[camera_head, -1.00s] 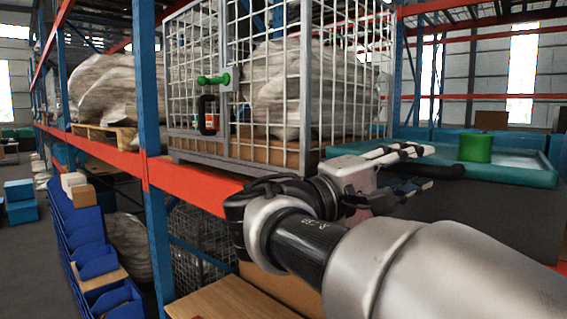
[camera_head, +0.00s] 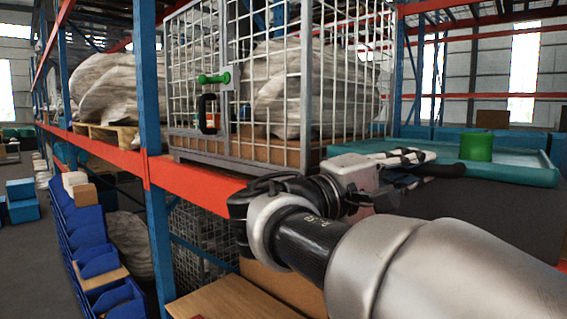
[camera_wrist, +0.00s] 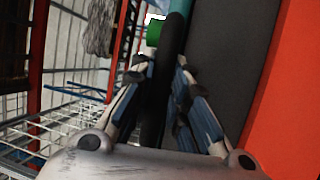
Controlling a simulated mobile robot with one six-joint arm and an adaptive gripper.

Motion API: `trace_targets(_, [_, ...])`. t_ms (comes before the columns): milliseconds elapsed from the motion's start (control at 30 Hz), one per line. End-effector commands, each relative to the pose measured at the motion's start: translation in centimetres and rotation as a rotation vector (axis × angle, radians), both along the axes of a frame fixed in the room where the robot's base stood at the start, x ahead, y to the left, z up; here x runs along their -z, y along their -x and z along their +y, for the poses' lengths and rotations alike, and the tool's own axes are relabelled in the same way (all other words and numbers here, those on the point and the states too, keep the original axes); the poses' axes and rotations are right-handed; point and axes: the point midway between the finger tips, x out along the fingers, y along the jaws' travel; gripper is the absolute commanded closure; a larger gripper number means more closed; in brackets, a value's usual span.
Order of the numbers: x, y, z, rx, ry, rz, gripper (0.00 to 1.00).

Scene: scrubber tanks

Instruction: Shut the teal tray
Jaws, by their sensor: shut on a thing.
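The teal tray (camera_head: 530,174) lies at shelf height on the right in the head view. A green cylinder (camera_head: 476,147) stands upright on it. My gripper (camera_head: 424,164) is at the tray's near side, with one finger above a dark bar and one below. In the wrist view, my gripper (camera_wrist: 163,68) is shut on a black bar (camera_wrist: 153,105), seemingly the tray's handle, which runs between the fingers. The tray shows only as a teal strip (camera_wrist: 180,8) at the top there, with the green cylinder (camera_wrist: 155,32) beside it. My arm hides part of the tray's front.
A wire mesh cage (camera_head: 265,90) with a wrapped load stands left of the tray. An orange rack beam (camera_head: 195,180) runs below it, and a blue upright (camera_head: 148,90) stands further left. Blue bins (camera_head: 95,250) line the lower left.

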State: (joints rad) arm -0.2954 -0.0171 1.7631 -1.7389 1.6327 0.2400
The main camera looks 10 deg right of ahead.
Motion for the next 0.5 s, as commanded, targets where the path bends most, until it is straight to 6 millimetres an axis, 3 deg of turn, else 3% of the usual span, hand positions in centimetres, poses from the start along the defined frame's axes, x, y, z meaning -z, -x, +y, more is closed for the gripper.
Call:
trace_targets(167, [0.0, -1.3, -1.8, 0.003, 0.002, -0.001, 1.00])
trace_targets(400, [-0.1, -1.5, -1.8, -0.003, 0.002, -0.001, 1.00])
trace_targets(433, [-0.1, -1.5, -1.8, -0.003, 0.002, -0.001, 0.84])
trace_targets(500, [-0.1, -1.5, -1.8, -0.003, 0.003, -0.001, 0.79])
